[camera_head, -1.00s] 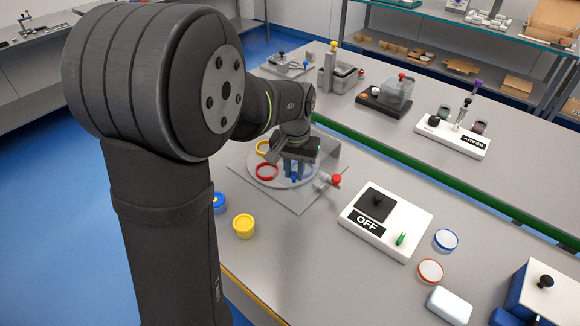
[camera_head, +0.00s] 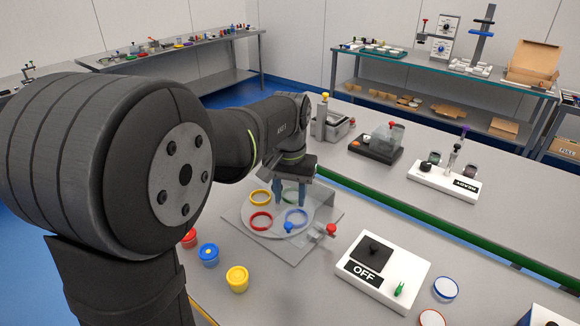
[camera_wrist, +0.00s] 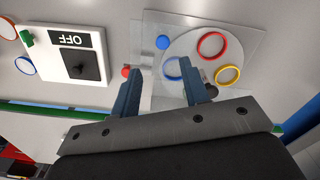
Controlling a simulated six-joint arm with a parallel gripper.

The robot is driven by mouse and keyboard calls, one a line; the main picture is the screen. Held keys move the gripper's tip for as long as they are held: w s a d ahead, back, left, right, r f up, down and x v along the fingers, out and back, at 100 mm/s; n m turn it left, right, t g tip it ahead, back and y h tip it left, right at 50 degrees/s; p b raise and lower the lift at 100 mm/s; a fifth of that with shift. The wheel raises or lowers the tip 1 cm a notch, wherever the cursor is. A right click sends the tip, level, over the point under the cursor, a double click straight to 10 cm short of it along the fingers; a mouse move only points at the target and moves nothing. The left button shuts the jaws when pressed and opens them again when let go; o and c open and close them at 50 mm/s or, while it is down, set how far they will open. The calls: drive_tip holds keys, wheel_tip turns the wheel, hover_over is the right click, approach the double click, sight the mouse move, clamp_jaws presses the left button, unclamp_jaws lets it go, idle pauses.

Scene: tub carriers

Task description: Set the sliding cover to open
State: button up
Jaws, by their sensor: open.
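A round grey disc (camera_head: 275,219) with yellow, red, green and blue rings sits on a flat grey plate (camera_head: 293,252). A translucent grey panel (camera_head: 326,203) stands at its right, near a red knob (camera_head: 331,229). I cannot tell for sure which part is the sliding cover, or its state. A small blue knob (camera_head: 289,227) is at the disc's front edge. My gripper (camera_head: 290,203) is open and empty above the disc's back right side. In the wrist view, its spread fingers (camera_wrist: 160,68) point towards the disc (camera_wrist: 205,60), with the red knob (camera_wrist: 126,72) left of them.
A white box (camera_head: 383,271) with a black knob, an OFF label and a green lever stands right of the plate. Red, blue and yellow tubs (camera_head: 237,279) stand front left. Round lids (camera_head: 446,288) lie at right. A second bench (camera_head: 390,180) behind holds other devices.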

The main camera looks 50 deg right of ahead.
wheel_tip(320, 180, up, 8)
hover_over(289, 225)
drive_tip(key=shift+s+r, duration=0.1)
drive_tip(key=shift+r, duration=0.1)
idle(0.5)
wheel_tip(289, 225, down, 18)
drive_tip(key=shift+r, duration=0.25)
idle(0.4)
drive_tip(key=shift+o, duration=0.4)
idle(1.0)
